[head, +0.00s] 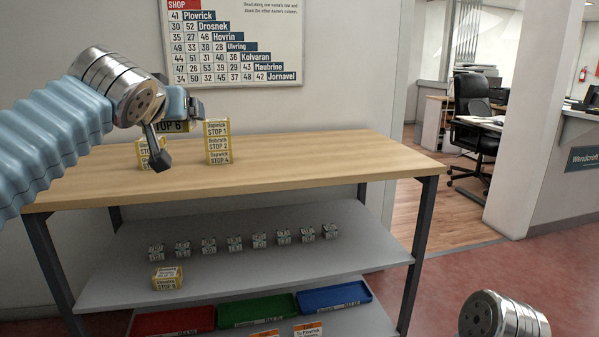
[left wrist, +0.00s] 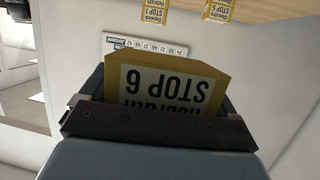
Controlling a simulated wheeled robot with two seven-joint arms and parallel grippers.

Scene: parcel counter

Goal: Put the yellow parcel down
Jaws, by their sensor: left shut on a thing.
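My left gripper (head: 176,130) is shut on a yellow parcel (left wrist: 170,78) and holds it above the left part of the wooden table top (head: 300,160). In the left wrist view its label reads STOP 6, upside down. In the head view the parcel (head: 172,127) is partly hidden behind the gripper. Below and behind the gripper, another yellow parcel (head: 144,153) stands on the table, partly covered. To the right is a stack of yellow parcels (head: 217,142) labelled STOP 1, STOP 2 and STOP 4. My right gripper is not in view.
The table's right half is clear. The grey shelf (head: 330,265) below holds a row of several small grey cubes (head: 235,243) and a yellow parcel (head: 167,279). Red (head: 172,321), green (head: 255,311) and blue (head: 335,297) trays lie lower down. A chart (head: 280,40) hangs on the wall.

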